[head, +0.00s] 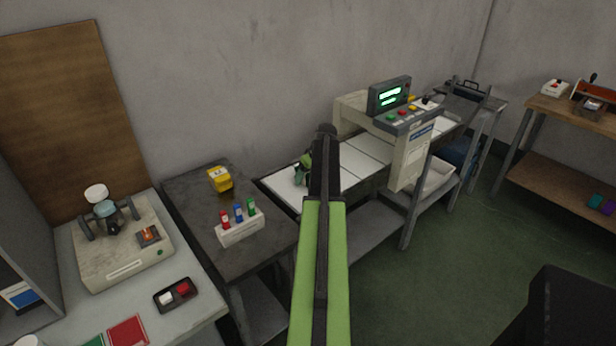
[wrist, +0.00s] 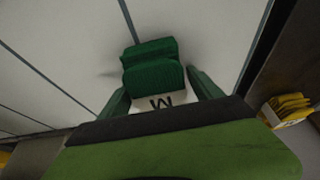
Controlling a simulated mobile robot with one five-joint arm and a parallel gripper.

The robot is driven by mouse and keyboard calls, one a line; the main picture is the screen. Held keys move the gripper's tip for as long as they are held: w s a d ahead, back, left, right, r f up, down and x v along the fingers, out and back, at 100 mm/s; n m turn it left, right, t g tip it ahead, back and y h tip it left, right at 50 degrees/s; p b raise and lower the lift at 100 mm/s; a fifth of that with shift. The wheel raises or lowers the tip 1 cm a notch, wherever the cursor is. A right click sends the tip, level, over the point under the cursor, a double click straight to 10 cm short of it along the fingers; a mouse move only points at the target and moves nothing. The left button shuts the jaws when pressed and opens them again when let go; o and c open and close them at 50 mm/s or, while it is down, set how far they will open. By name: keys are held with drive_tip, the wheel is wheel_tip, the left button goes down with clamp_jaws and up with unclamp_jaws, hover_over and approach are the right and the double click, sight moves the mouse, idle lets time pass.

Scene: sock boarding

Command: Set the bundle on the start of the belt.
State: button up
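The bundle (wrist: 153,77) is a dark green ribbed sock bundle with a white band marked M. In the wrist view it is over the white surface of the belt (wrist: 55,35), with a faint shadow to its left. My gripper (wrist: 157,80) has one finger on each side of it, very close to its sides. Whether the fingers press on it is not clear. In the head view the bundle (head: 304,163) is over the near left end of the belt (head: 285,182), partly hidden by my arm. I cannot tell whether it touches the belt.
A grey machine with a green-lit display (head: 390,95) straddles the belt farther along. Left of the belt, a dark table (head: 185,185) holds a yellow bundle (head: 220,179) and a white rack (head: 240,228) of coloured items. A wooden bench (head: 550,105) stands at right.

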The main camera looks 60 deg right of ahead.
drive_tip(key=shift+s+r+p, duration=0.1)
drive_tip(key=shift+r+p, duration=0.5)
drive_tip(key=p+v, duration=1)
drive_tip(key=v, duration=0.1)
drive_tip(key=shift+r, duration=0.2)
drive_tip(key=shift+f, duration=0.1)
